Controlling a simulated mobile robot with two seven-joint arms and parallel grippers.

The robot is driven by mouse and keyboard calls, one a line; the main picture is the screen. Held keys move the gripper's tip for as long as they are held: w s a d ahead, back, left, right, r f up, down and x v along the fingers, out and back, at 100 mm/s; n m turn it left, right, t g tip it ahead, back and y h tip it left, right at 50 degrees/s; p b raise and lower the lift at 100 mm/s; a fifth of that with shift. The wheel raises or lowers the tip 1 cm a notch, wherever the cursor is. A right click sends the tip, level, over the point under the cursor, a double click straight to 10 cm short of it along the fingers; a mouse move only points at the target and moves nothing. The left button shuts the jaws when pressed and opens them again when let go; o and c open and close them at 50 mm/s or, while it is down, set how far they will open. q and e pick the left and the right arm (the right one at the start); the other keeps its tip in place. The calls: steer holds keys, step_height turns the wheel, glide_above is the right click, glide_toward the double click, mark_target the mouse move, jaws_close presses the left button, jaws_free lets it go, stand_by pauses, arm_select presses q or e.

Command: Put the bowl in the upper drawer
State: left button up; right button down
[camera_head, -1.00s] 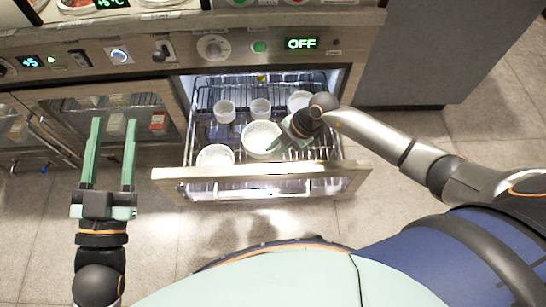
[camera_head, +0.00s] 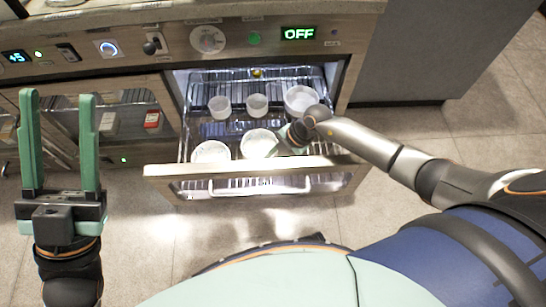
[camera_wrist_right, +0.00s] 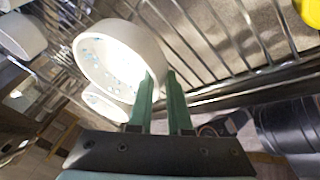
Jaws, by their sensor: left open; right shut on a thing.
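A white bowl (camera_head: 257,144) is in the open, lit drawer (camera_head: 250,172), near its front. My right gripper (camera_head: 284,144) reaches into the drawer from the right and is shut at the bowl's right side. In the right wrist view, the bowl (camera_wrist_right: 118,58) is tilted in the picture and its rim meets the fingers of my right gripper (camera_wrist_right: 160,88). Whether the bowl touches the wire rack is unclear. My left gripper (camera_head: 60,105) is open and empty, pointing up in front of the cabinet at the left.
Another bowl (camera_head: 211,153) stands at the drawer's front left and a larger one (camera_head: 300,99) at the back right. Two small cups (camera_head: 219,106) (camera_head: 257,104) stand at the back. A closed glass-fronted compartment (camera_head: 130,122) is left of the drawer.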

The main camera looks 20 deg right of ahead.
steer(key=c, duration=0.8)
jaws_free()
steer(key=shift+c, duration=0.2)
steer(key=shift+r, duration=0.1)
steer(key=shift+d+r, duration=0.15)
steer(key=shift+r, duration=0.15)
steer(key=p+v, duration=0.2)
steer(key=v, duration=0.1)
steer(key=shift+r, duration=0.1)
arm_select(q)
steer(key=w+a+f+n+g+y+p, duration=0.1)
steer(key=w+f+n+g+y, duration=0.1)
steer(key=f, duration=0.7)
steer(key=w+a+f+n+g+y+p, duration=0.1)
steer(key=w+f+n+g+y, duration=0.2)
steer(key=w+f+n+y, duration=0.2)
step_height(320, 180, down, 4)
steer(key=n+y, duration=0.1)
steer(key=y, duration=0.2)
steer(key=shift+p, duration=0.4)
arm_select(e)
steer(key=v, duration=0.8)
